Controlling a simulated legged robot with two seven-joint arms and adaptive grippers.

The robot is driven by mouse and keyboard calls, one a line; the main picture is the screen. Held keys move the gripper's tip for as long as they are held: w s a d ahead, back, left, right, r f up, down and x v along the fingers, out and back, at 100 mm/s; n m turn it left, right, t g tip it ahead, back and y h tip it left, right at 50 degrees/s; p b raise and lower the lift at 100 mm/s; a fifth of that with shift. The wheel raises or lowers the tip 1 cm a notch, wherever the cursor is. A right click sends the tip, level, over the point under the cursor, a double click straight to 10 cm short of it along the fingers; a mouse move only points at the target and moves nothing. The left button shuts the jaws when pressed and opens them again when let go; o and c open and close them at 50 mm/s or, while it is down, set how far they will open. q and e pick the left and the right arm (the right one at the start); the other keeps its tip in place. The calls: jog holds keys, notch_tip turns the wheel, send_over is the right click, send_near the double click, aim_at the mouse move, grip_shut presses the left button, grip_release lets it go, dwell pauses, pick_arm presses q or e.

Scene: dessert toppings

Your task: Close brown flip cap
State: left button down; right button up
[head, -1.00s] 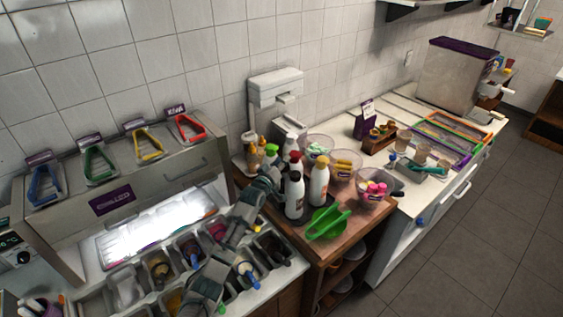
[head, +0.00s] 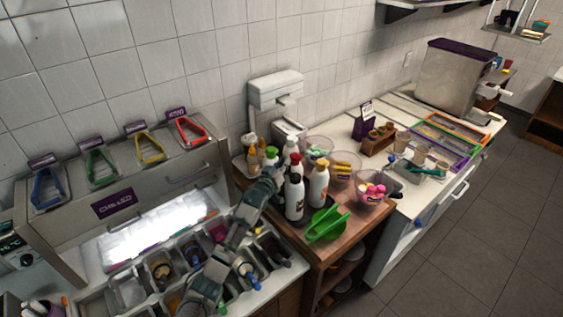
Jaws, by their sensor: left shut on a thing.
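Sauce bottles stand close together on the wooden counter. The front one (head: 294,203) has a dark label and a small dark, brownish top (head: 295,177); whether that cap is open or shut is too small to tell. A white bottle (head: 319,186) with a yellow-orange top stands to its right. A green cap (head: 271,152) and a red cap (head: 296,158) show behind. My left gripper (head: 275,175) is at the left side of the group, shut on what seems to be a bottle. Its fingers hide the contact. My right gripper is not in view.
Clear bowls (head: 369,190) of toppings stand to the right. Topping bins (head: 190,252) lie under my left arm. Coloured tongs (head: 187,131) rest on the chilled unit. A white dispenser (head: 275,90) stands behind.

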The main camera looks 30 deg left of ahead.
pick_arm(q)
jog(key=shift+d+r+m+p, duration=0.1)
jog(key=shift+d+m+p, duration=0.3)
jog(key=shift+m, duration=0.55)
jog(key=shift+d+r+m+p, duration=0.1)
jog(key=shift+d+m+p, duration=0.3)
jog(key=shift+m, duration=0.55)
jog(key=shift+d, duration=0.1)
jog(key=c, duration=1.3)
grip_release()
jog(key=s, duration=1.1)
jog(key=shift+s+d+f, duration=0.1)
jog(key=shift+s+d, duration=0.15)
jog(key=shift+s, duration=0.1)
